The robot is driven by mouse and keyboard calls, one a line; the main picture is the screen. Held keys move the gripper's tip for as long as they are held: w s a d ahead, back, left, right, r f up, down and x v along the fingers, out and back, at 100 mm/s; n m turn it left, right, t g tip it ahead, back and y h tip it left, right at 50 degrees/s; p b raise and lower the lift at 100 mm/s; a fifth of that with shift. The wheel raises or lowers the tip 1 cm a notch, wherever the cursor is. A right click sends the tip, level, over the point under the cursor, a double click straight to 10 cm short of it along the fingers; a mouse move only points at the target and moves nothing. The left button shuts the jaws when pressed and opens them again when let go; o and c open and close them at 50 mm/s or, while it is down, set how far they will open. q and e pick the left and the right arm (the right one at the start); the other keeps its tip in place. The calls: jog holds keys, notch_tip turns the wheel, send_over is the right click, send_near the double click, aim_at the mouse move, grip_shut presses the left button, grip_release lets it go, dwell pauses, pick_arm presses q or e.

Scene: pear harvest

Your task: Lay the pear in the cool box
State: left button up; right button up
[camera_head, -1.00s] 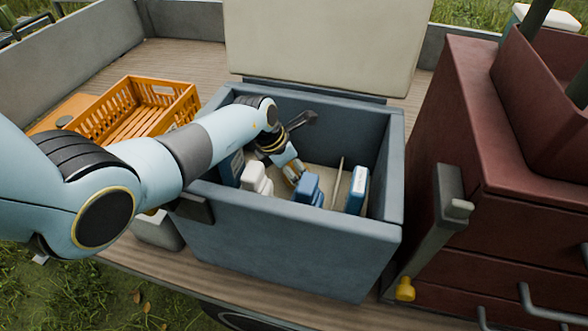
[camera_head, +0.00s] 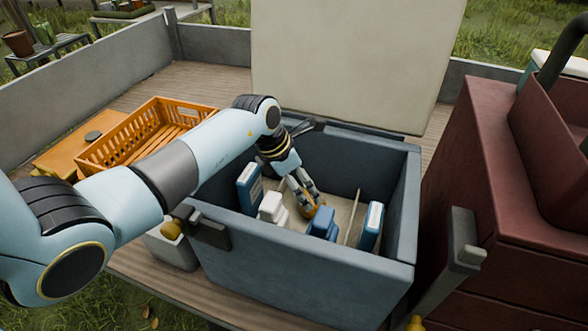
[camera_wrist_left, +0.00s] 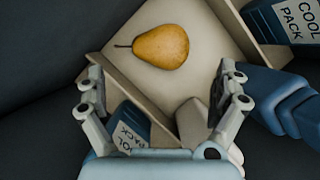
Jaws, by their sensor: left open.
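The yellow pear (camera_wrist_left: 162,46) lies on its side on the cool box's pale floor in the left wrist view, its stem to the left. A bit of the pear (camera_head: 317,209) shows at the fingertips in the head view. The blue-grey cool box (camera_head: 300,262) stands with its lid (camera_head: 350,60) up. My left gripper (camera_head: 307,197) reaches down inside it from the left. In the left wrist view the gripper (camera_wrist_left: 162,84) is open, its fingers wide apart, with the pear just beyond the tips and clear of them. My right gripper is not in view.
Inside the box are blue cool packs (camera_head: 371,227), a white item (camera_head: 271,207), a blue item (camera_head: 322,224) and a thin divider (camera_head: 352,218). An orange crate (camera_head: 150,130) stands to the left. A dark red cabinet (camera_head: 480,150) stands close on the right.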

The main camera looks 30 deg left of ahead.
pick_arm(q)
jog(key=v, duration=0.3)
jog(key=shift+s+r, duration=0.1)
jog(key=shift+r, duration=0.15)
